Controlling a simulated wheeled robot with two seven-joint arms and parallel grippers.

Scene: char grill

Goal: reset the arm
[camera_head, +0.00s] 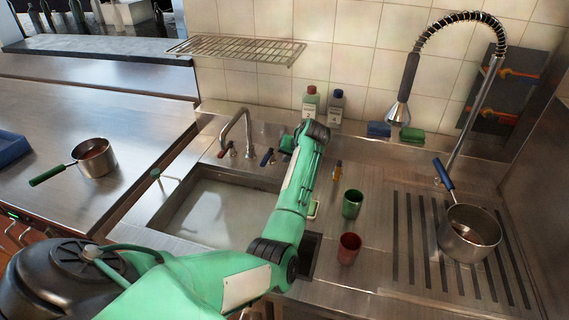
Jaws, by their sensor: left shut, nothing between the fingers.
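My left arm comes in from the lower left, bends over the sink edge and reaches up towards the back wall. My left gripper (314,130) is at the dark far end of this arm, near the tap and the bottles. It is shut and empty; its fingers are hard to make out. It appears apart from the things around it. My right gripper is not in view.
The sink (205,214) and tap (240,130) are left of my forearm. A green cup (352,203), red cup (349,248) and pot (470,233) stand to its right. Two bottles (311,104) stand behind. Another pot (94,157) is on the left counter; a wire shelf (237,48) hangs above.

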